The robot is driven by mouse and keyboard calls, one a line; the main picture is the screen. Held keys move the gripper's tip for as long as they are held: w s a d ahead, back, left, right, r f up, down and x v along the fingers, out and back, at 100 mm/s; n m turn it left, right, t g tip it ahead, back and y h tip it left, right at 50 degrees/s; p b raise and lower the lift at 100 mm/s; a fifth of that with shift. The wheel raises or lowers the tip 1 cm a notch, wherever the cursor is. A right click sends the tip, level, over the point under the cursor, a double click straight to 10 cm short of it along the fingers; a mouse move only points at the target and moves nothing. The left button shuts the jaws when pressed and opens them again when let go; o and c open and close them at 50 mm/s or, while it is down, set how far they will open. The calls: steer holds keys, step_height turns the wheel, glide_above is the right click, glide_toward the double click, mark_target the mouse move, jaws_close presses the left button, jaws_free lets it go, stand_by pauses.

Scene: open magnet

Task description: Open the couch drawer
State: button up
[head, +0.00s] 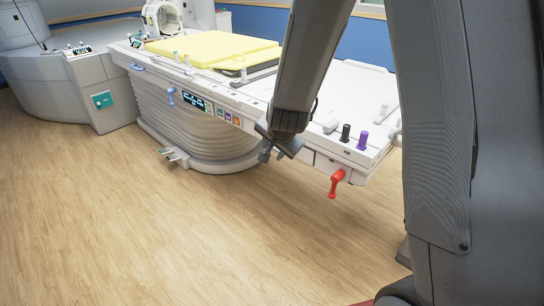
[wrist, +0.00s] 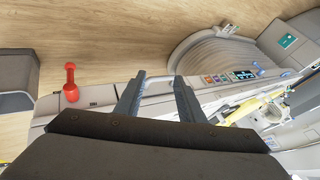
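The couch (head: 350,85) is a long white table with a yellow mat, seen in the head view; its near side faces me. My gripper (head: 272,153) is at that side, left of the red lever. In the wrist view my gripper (wrist: 158,90) is open, its two dark fingers apart. A pale bar handle (wrist: 158,77) on the couch's side shows between the fingertips; I cannot tell whether they touch it. The drawer front around the handle is mostly hidden by my gripper in both views, and I see no clear gap of an opened drawer.
A red lever (head: 336,183) sticks out of the couch side right of my gripper; it also shows in the wrist view (wrist: 70,82). Black and purple knobs (head: 363,140) stand on the couch top. A grey curved unit (head: 75,90) is at the left. The wooden floor (head: 170,230) in front is clear.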

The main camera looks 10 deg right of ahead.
steer(key=w+f+m+t+h+b, duration=0.4)
steer(key=w+f+m, duration=0.45)
steer(key=w, duration=0.45)
steer(key=m+t+h+b, duration=0.2)
steer(key=m+h+b, duration=0.25)
steer(key=m, duration=0.25)
glide_toward(274, 149)
steer(key=r+x, duration=0.1)
steer(key=x, duration=0.4)
steer(key=shift+y, duration=0.25)
steer(key=x, duration=0.4)
steer(key=f+x, duration=0.1)
steer(key=x, duration=0.1)
steer(key=shift+w+d, duration=0.1)
steer(key=shift+d, duration=0.1)
jaws_close()
